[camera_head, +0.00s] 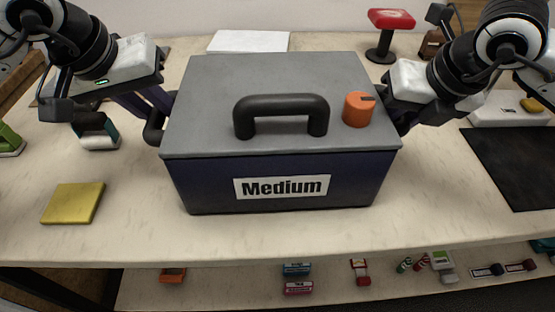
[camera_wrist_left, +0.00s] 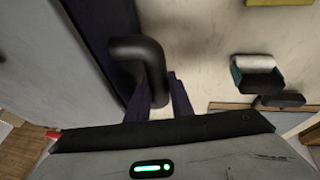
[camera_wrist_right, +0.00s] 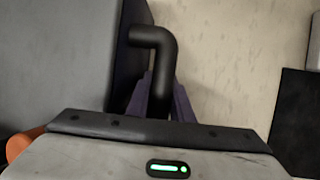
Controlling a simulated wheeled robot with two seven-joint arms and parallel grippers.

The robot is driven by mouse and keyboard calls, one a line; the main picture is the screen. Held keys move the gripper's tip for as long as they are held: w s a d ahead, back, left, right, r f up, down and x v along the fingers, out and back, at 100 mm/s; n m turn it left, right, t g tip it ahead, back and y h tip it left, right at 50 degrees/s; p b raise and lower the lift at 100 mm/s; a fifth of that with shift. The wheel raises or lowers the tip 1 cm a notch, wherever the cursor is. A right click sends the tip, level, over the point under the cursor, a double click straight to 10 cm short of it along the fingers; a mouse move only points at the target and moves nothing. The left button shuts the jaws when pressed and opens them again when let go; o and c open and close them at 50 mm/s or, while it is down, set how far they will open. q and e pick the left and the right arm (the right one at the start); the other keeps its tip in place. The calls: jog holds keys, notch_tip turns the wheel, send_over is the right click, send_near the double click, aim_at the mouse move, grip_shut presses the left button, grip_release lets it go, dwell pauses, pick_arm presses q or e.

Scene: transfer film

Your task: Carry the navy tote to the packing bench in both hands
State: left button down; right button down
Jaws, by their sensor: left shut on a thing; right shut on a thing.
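The navy tote (camera_head: 345,190) has a grey lid (camera_head: 210,110), a black top handle (camera_head: 280,104) and a white "Medium" label (camera_head: 282,187). It appears upright on or just over the light bench top (camera_head: 300,240); I cannot tell if it touches. My left gripper (camera_wrist_left: 158,100) is shut on the black side handle at the tote's left. My right gripper (camera_wrist_right: 160,98) is shut on the black side handle at its right. In the head view the tote partly hides both grippers' fingertips. An orange cylinder (camera_head: 358,110) sits on the lid's right side.
A yellow square (camera_head: 73,203) and a teal-and-white item (camera_head: 97,132) lie left of the tote. A red stool-like item (camera_head: 388,35), a white sheet (camera_head: 248,41) and a black mat (camera_head: 520,165) lie around it. Small items fill a lower shelf (camera_head: 220,290). Bench front is clear.

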pick_arm(q)
jog(key=shift+w+f, duration=0.1)
jog(key=shift+f, duration=0.05)
pick_arm(e)
jog(key=shift+w+f, duration=0.1)
pick_arm(q)
jog(key=c, duration=2)
grip_release()
jog(key=shift+f, duration=0.25)
pick_arm(e)
jog(key=c, duration=2)
grip_release()
jog(key=shift+f, duration=0.3)
pick_arm(q)
jog(key=o, duration=0.4)
jog(key=shift+s+r, duration=0.1)
jog(key=shift+s, duration=0.1)
pick_arm(e)
jog(key=o, duration=0.4)
jog(key=shift+s+r, duration=0.1)
jog(key=shift+s, duration=0.1)
pick_arm(q)
jog(key=shift+o, duration=0.2)
pick_arm(e)
jog(key=shift+o, duration=0.2)
pick_arm(q)
jog(key=shift+d, duration=0.1)
pick_arm(e)
jog(key=shift+a+r, duration=0.1)
